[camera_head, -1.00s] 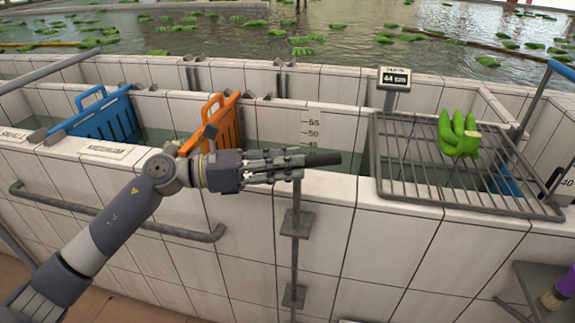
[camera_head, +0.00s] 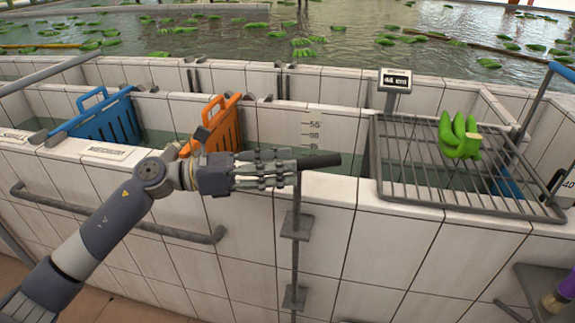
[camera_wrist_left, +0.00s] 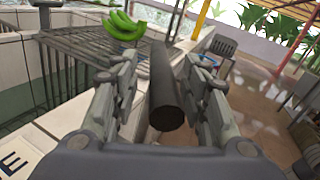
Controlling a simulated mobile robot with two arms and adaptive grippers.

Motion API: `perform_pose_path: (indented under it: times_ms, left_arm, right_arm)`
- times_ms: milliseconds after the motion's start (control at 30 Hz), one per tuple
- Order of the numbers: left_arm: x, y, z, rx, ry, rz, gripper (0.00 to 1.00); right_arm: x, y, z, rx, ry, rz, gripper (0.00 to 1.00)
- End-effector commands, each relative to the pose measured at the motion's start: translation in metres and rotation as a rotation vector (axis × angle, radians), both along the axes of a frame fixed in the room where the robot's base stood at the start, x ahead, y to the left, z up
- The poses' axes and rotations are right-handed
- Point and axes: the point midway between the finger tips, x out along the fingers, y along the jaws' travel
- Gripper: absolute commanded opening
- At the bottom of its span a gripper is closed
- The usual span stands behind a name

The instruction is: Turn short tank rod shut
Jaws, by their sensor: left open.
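A rod (camera_head: 294,262) runs down the front of the tiled tank wall through grey brackets. A dark cylindrical grip (camera_head: 322,161) lies level near the rod's top, at the wall's rim. My left gripper (camera_head: 291,167) comes in from the left, and its fingers lie along the grip, whose end sticks out past them to the right. In the left wrist view the dark grip (camera_wrist_left: 166,92) lies between the two spread fingers, with gaps visible. The fingers hide where the grip joins the rod. My right gripper is not in view.
A metal rack (camera_head: 430,190) with green bananas (camera_head: 459,137) sits over the tank to the right. An orange gate (camera_head: 222,125) and a blue gate (camera_head: 108,120) stand to the left. A grey rail (camera_head: 150,227) crosses the wall's front. A display (camera_head: 395,80) stands behind.

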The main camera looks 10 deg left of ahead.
Motion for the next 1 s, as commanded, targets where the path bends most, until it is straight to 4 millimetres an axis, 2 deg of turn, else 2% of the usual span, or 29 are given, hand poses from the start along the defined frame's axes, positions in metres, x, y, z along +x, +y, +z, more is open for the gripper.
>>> perform_pose_path:
  times_ms: [200,433,600,867,900,1000]
  left_arm:
    - [-0.019,0.045,-0.001,0.003,0.004,0.002,0.41]
    - [-0.035,0.081,0.000,0.003,0.002,0.000,0.41]
    - [-0.040,0.092,0.000,0.001,-0.001,-0.002,0.41]
    - [-0.041,0.094,0.001,0.001,-0.001,-0.002,0.41]
    - [-0.041,0.094,0.001,0.001,-0.001,-0.002,0.37]
    - [-0.041,0.093,0.002,-0.012,0.027,-0.003,0.14]
  right_arm:
    - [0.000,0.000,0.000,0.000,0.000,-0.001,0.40]
    - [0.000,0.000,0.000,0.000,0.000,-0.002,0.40]
    - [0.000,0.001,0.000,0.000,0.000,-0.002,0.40]
    - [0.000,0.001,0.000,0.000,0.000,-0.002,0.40]
    - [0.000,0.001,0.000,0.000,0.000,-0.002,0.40]
    - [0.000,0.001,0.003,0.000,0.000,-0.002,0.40]
